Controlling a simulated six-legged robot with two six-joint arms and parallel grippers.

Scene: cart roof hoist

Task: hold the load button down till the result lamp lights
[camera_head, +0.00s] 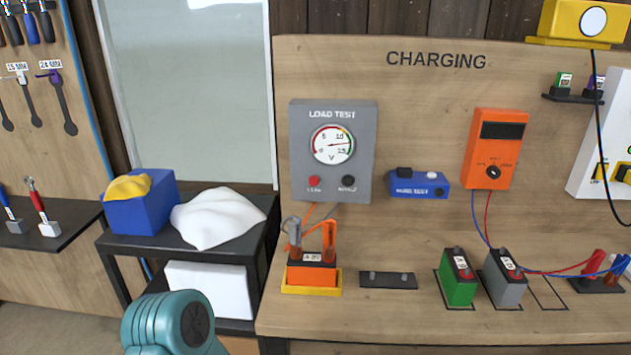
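The grey LOAD TEST box (362,150) is mounted on the wooden charging panel. Its round dial (333,145) has a needle pointing to the right, towards the high end of the scale. Below the dial, the red load button (314,181) is at the left and the dark round result lamp (348,181) is at the right; the lamp looks unlit. An orange battery (311,273) sits in a yellow tray on the bench below, with two clips standing on its top. Neither gripper is in view. A teal part of my arm shows at the bottom left.
A blue tester (419,184) and an orange meter (494,148) hang right of the box. A green battery (458,277) and a grey battery (503,278) stand on the bench. A dark side table (185,244) holds a blue bin and white cloth. The bench's front edge is clear.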

